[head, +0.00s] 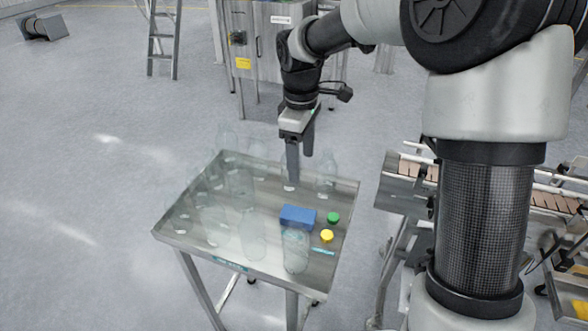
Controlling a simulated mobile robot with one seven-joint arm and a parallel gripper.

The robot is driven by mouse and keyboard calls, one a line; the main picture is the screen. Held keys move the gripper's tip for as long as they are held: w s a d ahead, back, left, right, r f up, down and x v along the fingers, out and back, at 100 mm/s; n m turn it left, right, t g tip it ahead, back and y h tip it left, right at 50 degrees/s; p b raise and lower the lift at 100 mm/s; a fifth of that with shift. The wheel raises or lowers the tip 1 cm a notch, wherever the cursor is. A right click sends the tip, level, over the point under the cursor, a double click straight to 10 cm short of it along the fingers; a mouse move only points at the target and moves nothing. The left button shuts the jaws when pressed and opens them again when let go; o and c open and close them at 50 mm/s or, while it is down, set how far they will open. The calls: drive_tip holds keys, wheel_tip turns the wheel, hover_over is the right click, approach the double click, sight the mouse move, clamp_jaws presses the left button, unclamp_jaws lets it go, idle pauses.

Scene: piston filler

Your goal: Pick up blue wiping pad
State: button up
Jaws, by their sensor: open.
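The blue wiping pad (297,216) lies on the metal table (190,234), right of its middle. A clear bottle stands in front of the pad and overlaps its lower edge in the picture. My gripper (299,168) points down over the back right part of the table, above and behind the pad. Its two fingers are apart, with nothing visible between them. The exact height of the fingertips above the table is hard to tell.
Several clear bottles (241,190) crowd the table's left and middle; one stands close to my gripper. A green cap (333,217) and a yellow cap (327,236) lie right of the pad. A conveyor (409,182) stands to the right, a machine cabinet (272,40) behind.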

wheel_tip(320, 180, down, 2)
drive_tip(key=w+f, duration=0.1)
drive_tip(key=n+b, duration=0.1)
hover_over(298, 214)
drive_tip(key=f, duration=1.1)
drive_tip(key=shift+w+a+f, duration=0.15)
drive_tip(key=shift+w, duration=0.1)
drive_tip(key=shift+s+d+f, duration=0.1)
drive_tip(key=shift+f, duration=1.3)
drive_tip(key=shift+s+d+f, duration=0.1)
drive_tip(key=shift+f, duration=1.3)
drive_tip(key=c, duration=1.1)
wheel_tip(298, 214, up, 10)
drive_tip(key=shift+r, duration=0.1)
drive_tip(key=shift+c, duration=0.2)
